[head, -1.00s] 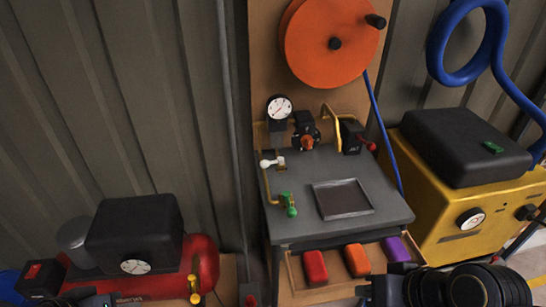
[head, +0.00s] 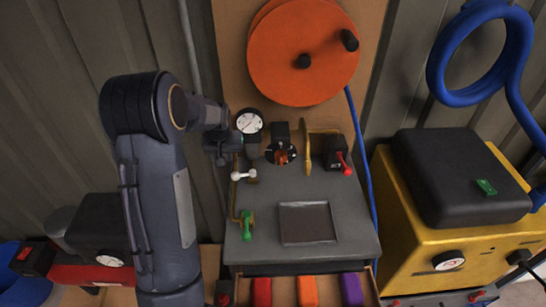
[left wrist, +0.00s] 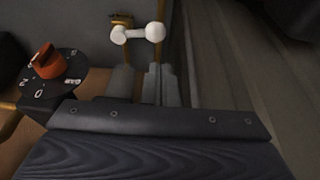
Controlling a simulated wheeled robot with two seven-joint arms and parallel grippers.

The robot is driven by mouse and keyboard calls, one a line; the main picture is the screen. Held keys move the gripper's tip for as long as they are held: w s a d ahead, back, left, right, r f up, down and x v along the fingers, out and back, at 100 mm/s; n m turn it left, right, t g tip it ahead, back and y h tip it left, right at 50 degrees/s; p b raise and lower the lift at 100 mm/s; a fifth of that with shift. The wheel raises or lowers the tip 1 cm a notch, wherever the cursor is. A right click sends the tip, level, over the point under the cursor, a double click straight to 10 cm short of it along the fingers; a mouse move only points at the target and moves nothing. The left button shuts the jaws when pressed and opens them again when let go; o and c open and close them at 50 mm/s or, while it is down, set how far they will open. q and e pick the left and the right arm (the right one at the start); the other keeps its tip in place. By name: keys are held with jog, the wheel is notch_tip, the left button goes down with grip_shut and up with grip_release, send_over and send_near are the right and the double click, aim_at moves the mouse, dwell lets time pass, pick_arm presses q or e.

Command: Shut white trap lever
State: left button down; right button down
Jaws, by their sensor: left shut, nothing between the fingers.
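The white trap lever (head: 243,175) is a short bar with round white ends on a brass pipe at the left side of the grey bench. In the left wrist view the lever (left wrist: 140,33) lies across the picture just beyond my fingertips. My left gripper (head: 222,157) is up and left of the lever in the head view, beside the pressure gauge. Its fingers (left wrist: 145,85) are shut and empty, and I see no contact with the lever. My right gripper is not in view.
A pressure gauge (head: 249,121), an orange-red dial (head: 281,154) and a red-handled black box (head: 333,153) stand behind the bench top. A green valve handle (head: 247,225) sits in front of the lever. A shallow tray (head: 306,205) is inset in the bench.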

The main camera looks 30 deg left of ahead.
aim_at(242, 175)
pick_arm(q)
jog(key=shift+w+d+f, duration=0.15)
jog(key=shift+w, duration=0.35)
jog(key=shift+w+d+f, duration=0.1)
jog(key=shift+w+f, duration=0.05)
jog(key=shift+w, duration=0.35)
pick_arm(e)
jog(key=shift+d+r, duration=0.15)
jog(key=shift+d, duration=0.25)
pick_arm(q)
jog(key=shift+s, duration=0.1)
jog(key=shift+f, duration=0.1)
